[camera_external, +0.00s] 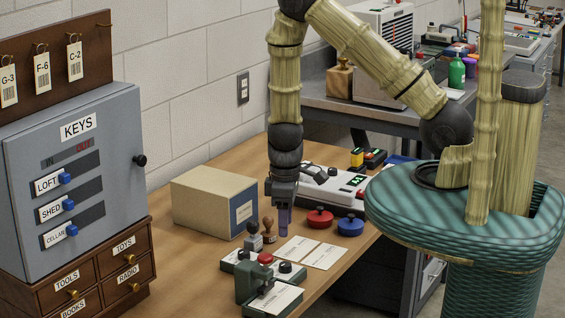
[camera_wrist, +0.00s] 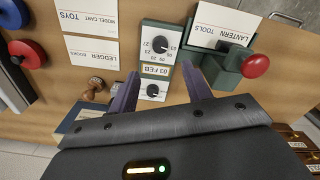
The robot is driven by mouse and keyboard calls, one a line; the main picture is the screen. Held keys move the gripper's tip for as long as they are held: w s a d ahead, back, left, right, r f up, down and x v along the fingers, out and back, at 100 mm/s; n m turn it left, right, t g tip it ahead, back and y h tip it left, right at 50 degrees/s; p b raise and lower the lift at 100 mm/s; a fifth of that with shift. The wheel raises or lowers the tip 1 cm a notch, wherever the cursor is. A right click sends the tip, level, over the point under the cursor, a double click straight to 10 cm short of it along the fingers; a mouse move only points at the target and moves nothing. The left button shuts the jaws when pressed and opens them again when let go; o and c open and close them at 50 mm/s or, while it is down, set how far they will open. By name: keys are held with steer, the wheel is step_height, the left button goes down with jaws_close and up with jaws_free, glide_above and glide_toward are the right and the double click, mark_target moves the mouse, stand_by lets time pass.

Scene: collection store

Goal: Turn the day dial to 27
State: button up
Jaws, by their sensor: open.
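The dater (camera_wrist: 146,68) is a white-topped block in a dark green base. In the wrist view it has two black knobs with a yellow date window (camera_wrist: 156,70) between them, which appears to read 03 FEB. The upper knob, the day dial (camera_wrist: 161,43), has numbers such as 9, 15, 21 and 27 around it. The same dial shows in the external view (camera_external: 286,267). My gripper (camera_wrist: 162,78) is open and empty, its fingers pointing down at the dater, either side of its lower knob in the picture. In the external view my gripper (camera_external: 284,230) hangs above the table, apart from the dial.
A green press with a red knob (camera_wrist: 256,65) stands close beside the dater. Stamps (camera_external: 268,230), cards (camera_external: 323,256), red pad (camera_external: 319,218) and blue pad (camera_external: 350,225) lie around. A box (camera_external: 215,200) and key cabinet (camera_external: 75,185) stand left.

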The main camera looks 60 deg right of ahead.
mark_target(285, 264)
step_height(285, 264, down, 11)
steer(key=b, duration=0.6)
steer(key=shift+r, duration=0.2)
steer(key=c, duration=1)
